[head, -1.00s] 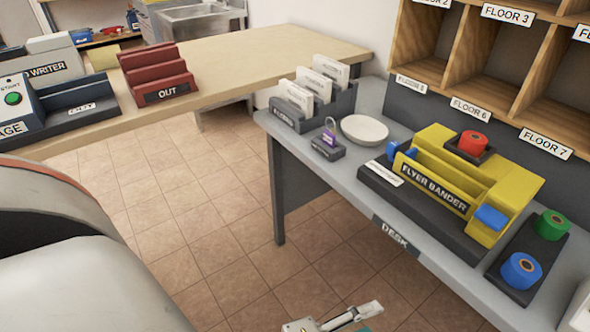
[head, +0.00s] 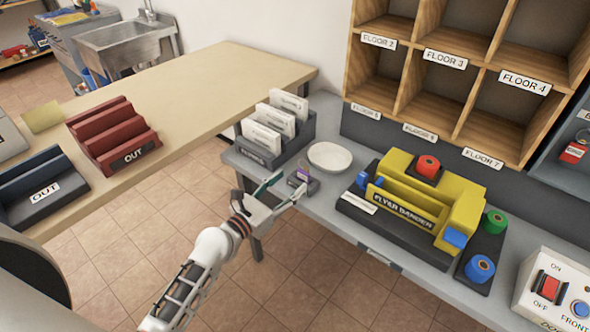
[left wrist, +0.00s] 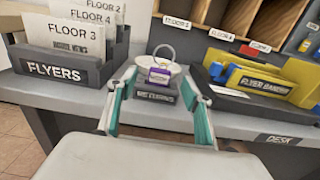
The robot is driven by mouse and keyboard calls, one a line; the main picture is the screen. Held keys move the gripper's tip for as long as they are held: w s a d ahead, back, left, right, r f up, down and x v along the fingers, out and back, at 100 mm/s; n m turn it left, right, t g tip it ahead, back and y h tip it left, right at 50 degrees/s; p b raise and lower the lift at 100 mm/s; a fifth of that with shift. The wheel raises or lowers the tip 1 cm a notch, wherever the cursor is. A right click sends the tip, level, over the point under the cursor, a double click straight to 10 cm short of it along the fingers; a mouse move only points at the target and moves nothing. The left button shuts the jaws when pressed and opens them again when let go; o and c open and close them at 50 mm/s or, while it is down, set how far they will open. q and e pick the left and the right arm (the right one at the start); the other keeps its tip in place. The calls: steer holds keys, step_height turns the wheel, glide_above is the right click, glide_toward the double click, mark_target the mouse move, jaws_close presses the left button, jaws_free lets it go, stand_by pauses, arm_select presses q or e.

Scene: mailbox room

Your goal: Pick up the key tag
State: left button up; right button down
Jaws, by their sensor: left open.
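The key tag (head: 303,175) is small and purple with a ring, standing upright on a small dark holder near the desk's front edge. In the left wrist view the key tag (left wrist: 161,74) is upright with its pale ring above it, on the labelled dark holder (left wrist: 157,97). My left gripper (head: 287,186) is open and empty, just in front of the holder. In the left wrist view its two green-lined fingers (left wrist: 160,86) point at the tag, one to each side. I cannot tell whether they touch the holder. My right gripper is not in view.
A white plate (head: 330,156) sits just behind the tag. A FLYERS rack (head: 274,140) with cards stands to its left, and the yellow flyer bander (head: 415,205) to its right. Wooden floor cubbies (head: 455,75) rise behind the desk. A wooden counter stands left.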

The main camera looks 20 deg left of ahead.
mark_target(303, 172)
arm_select(q)
steer(key=x, duration=0.7)
steer(key=shift+w+d+f, duration=0.1)
steer(key=shift+d, duration=0.05)
steer(key=c, duration=1)
